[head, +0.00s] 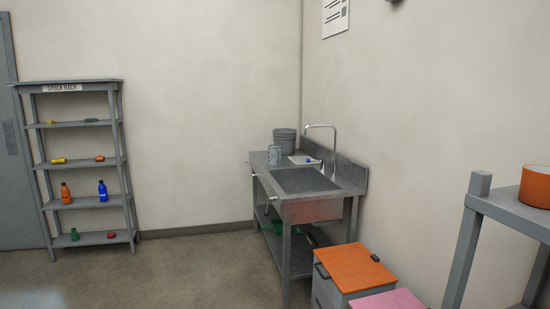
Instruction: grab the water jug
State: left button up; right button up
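A grey sink bench (266,178) stands against the right wall near the room corner. A small light-grey vessel that looks like the water jug (274,156) stands upright at the left end of its top. I cannot make out a handle. A larger grey bucket (285,139) stands just behind it. Neither of my grippers is in view, and nothing touches the vessel.
Bins with orange (355,265) and pink (390,299) lids stand in front of the bench. A grey table (510,209) is at the right. The floor (180,270) between rack and bench is clear.

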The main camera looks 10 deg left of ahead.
aim_at(274, 150)
jog(key=i+j+u, duration=0.45)
jog(key=i, duration=0.4)
jog(key=i+u, duration=0.45)
jog(key=i, duration=0.4)
jog(key=i+u, duration=0.1)
jog(key=i, duration=0.75)
jog(key=i+l, duration=0.15)
jog(key=i, duration=0.75)
jog(key=i+j+z, duration=0.1)
jog(key=i+z, duration=0.25)
jog(key=i, duration=0.15)
jog(key=i+j+z, duration=0.35)
jog(key=i, duration=0.15)
jog(key=i+j+z, duration=0.4)
jog(key=i+l, duration=0.05)
jog(key=i, duration=0.05)
